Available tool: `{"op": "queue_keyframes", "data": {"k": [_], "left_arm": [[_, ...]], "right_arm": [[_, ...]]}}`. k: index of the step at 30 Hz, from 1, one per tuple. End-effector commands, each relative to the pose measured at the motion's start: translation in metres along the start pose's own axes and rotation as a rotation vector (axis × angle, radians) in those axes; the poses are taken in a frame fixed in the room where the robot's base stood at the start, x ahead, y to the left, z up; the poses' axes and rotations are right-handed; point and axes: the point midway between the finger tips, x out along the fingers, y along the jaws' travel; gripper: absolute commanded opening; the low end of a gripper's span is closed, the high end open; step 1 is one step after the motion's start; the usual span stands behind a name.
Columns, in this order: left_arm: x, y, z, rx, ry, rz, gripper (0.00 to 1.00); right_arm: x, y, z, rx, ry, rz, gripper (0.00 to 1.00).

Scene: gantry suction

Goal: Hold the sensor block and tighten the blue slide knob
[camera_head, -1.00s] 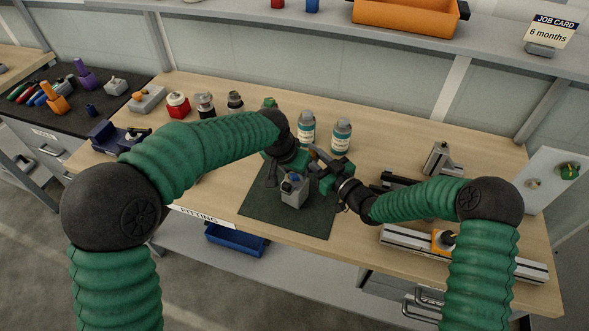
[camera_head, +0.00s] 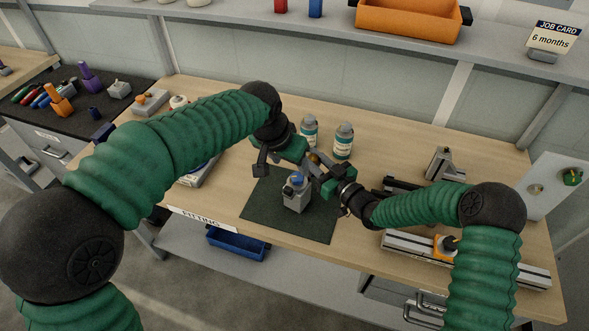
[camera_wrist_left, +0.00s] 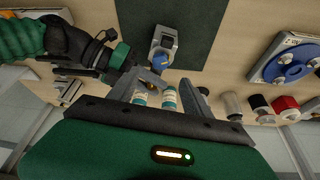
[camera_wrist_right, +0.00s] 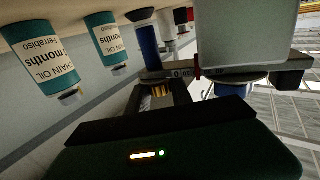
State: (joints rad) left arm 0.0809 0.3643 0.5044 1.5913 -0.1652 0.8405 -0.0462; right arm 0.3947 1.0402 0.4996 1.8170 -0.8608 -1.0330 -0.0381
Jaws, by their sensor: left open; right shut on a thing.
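The grey sensor block (camera_head: 297,201) with its blue slide knob (camera_head: 298,180) on top stands upright over the dark green mat. My right gripper (camera_head: 314,179) comes in from the right and is shut at the block's side. The right wrist view shows a brass-coloured part (camera_wrist_right: 160,90) between its fingers, beside the block's pale body (camera_wrist_right: 245,35); the exact grip is partly hidden. My left gripper (camera_head: 285,165) is open and empty, above and behind the block. In the left wrist view the knob (camera_wrist_left: 162,61) lies beyond the open fingers, apart from them.
Two oil bottles (camera_head: 344,141) stand behind the grippers. A long rail (camera_head: 470,262) with an orange carriage lies at the right. The green mat (camera_head: 270,219) is bare in front of the block. A grey device with a blue dial (camera_wrist_left: 290,64) lies beside the mat.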

Motion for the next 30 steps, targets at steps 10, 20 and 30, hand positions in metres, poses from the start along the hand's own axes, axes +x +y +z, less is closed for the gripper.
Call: {"op": "queue_keyframes", "data": {"k": [10, 20, 30], "left_arm": [[-0.026, 0.0, 0.0, 0.0, -0.001, 0.0, 0.57], [-0.026, 0.0, 0.0, 0.0, -0.001, 0.0, 0.57], [-0.026, 0.0, 0.0, 0.0, -0.001, 0.0, 0.57]], "right_arm": [[0.0, -0.001, 0.0, 0.001, -0.001, -0.002, 0.0], [0.0, -0.001, 0.0, 0.001, 0.0, -0.002, 0.52], [-0.006, 0.0, 0.0, 0.0, 0.0, 0.0, 0.52]]}}
